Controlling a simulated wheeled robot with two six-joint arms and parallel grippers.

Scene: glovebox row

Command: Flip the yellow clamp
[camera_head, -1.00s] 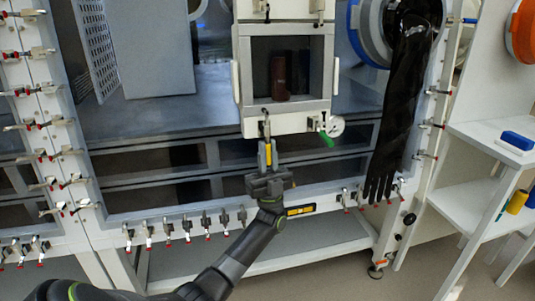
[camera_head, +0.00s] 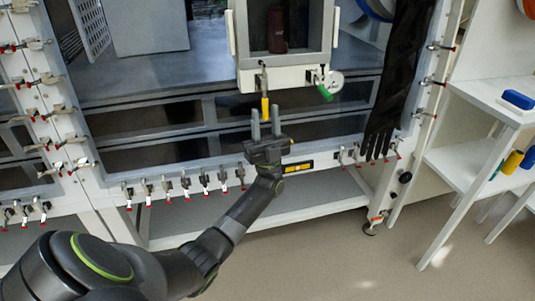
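The yellow clamp (camera_head: 265,107) hangs down from the lower edge of the white transfer box (camera_head: 290,77) on the glovebox front. Its yellow handle points downward. My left gripper (camera_head: 265,122) is just below it, with two grey fingers pointing up and spread apart. The handle's lower end appears between or just behind the fingertips; I cannot tell whether they touch it. My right gripper is not in view.
A black glove (camera_head: 390,110) hangs farther right. Several small toggle clamps line the frame below and at left. A white shelf (camera_head: 480,165) stands at right.

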